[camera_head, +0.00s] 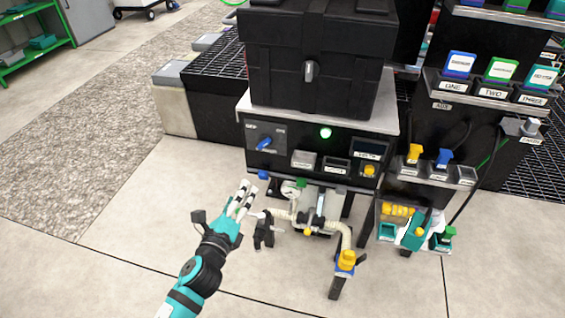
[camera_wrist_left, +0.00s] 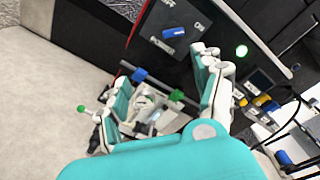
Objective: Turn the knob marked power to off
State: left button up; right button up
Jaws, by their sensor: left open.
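The power knob (camera_head: 264,144) is a blue handle on the left of the black control panel. In the head view it slants up to the right, toward the ON label. It also shows in the left wrist view (camera_wrist_left: 175,33), with OFF, ON and POWER lettering around it. My left gripper (camera_head: 243,200), teal with white fingers, is in front of and below the panel, apart from the knob. In the left wrist view its fingers (camera_wrist_left: 163,84) are spread with nothing held between them. My right gripper does not show.
A green light (camera_head: 325,133) glows on the panel, under a black case (camera_head: 310,65). Below the panel stands a pipe manifold (camera_head: 318,220), close to my left gripper. Stations with coloured parts (camera_head: 432,170) stand at right. Open floor (camera_head: 120,205) lies at left.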

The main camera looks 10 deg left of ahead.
pick_arm(q)
notch_tip(320, 180, up, 3)
jog(key=m, duration=0.1)
send_near(261, 145)
jog(key=shift+t, duration=0.4)
jog(key=w, duration=0.2)
jog(key=w+b, duration=0.1)
jog(key=w, duration=0.5)
jog(key=shift+w+d+f, duration=0.15)
jog(key=shift+w+f, duration=0.05)
jog(key=shift+f, duration=0.1)
jog(key=shift+w+b, duration=0.3)
jog(key=shift+w, duration=0.45)
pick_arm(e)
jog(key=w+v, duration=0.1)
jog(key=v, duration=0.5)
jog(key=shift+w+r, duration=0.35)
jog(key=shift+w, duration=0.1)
pick_arm(q)
jog(key=shift+c, duration=0.2)
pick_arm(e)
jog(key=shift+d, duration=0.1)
pick_arm(q)
jog(key=c, duration=1.1)
